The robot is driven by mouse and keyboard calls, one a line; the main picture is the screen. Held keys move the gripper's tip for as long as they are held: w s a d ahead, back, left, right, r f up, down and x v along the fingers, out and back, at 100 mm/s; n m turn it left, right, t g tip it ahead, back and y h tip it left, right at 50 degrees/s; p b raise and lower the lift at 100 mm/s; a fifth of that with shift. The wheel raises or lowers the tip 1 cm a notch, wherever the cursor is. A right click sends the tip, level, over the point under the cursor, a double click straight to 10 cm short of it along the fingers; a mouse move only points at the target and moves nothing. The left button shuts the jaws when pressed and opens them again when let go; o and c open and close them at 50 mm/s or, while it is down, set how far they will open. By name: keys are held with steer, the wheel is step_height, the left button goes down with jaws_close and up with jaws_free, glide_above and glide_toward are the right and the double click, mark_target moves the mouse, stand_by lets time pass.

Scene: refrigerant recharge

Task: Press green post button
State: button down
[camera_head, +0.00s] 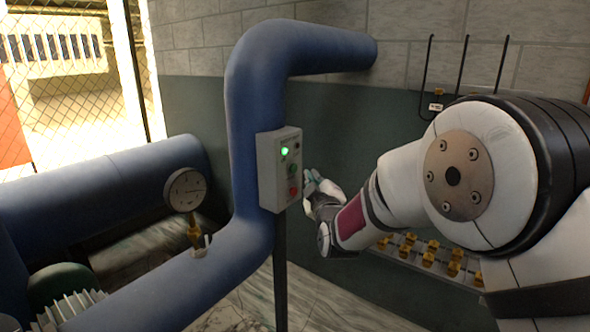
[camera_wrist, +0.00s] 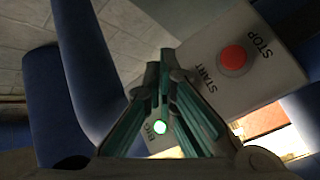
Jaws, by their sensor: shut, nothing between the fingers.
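A grey control box (camera_head: 268,172) is fixed to the upright blue pipe on a dark post. In the head view its face shows a lit green lamp (camera_head: 284,151), a green button (camera_head: 291,169) below it and a red button (camera_head: 293,191) lowest. My gripper (camera_head: 308,177) is shut and empty, just right of the box face at about button height. In the wrist view its closed fingers (camera_wrist: 162,62) cross the box face (camera_wrist: 265,85). The red STOP button (camera_wrist: 233,58) and the START label are visible; the green button is hidden behind the fingers. The lit lamp (camera_wrist: 159,127) shows between them. Contact cannot be told.
A large blue pipe (camera_head: 300,45) bends around the box, and a pressure gauge (camera_head: 185,190) stands on the lower pipe. Yellow fittings on a rack (camera_head: 430,258) lie along the wall behind my arm. Hooks (camera_head: 465,65) hang on the wall.

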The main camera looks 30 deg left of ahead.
steer(key=d, duration=0.3)
steer(key=shift+s+d, duration=0.15)
steer(key=shift+d, duration=0.05)
stand_by(0.8)
